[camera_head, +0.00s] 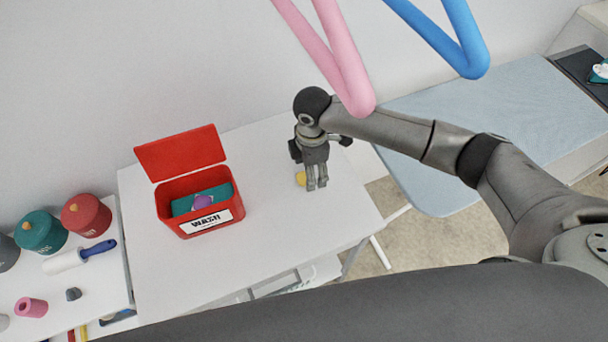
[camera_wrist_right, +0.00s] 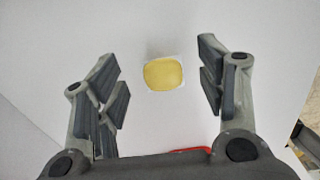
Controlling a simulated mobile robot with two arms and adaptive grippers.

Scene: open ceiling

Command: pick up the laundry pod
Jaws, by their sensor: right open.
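The laundry pod is a small yellow, rounded square with a pale edge. In the head view the pod (camera_head: 300,179) lies on the white table (camera_head: 270,245), partly hidden by my right gripper (camera_head: 316,186). In the right wrist view the pod (camera_wrist_right: 164,74) lies ahead, between the lines of the two fingers and a little beyond the tips. My right gripper (camera_wrist_right: 160,85) is open and empty, pointing down at the table. My left gripper is in neither view.
A red open-lidded box (camera_head: 207,226) labelled "WASH" stands left of my right gripper, with a teal item and a purple thing inside. Red and teal jars (camera_head: 85,215) and a blue-handled roller (camera_head: 80,257) are farther left. A blue ironing board (camera_head: 500,130) is at the right.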

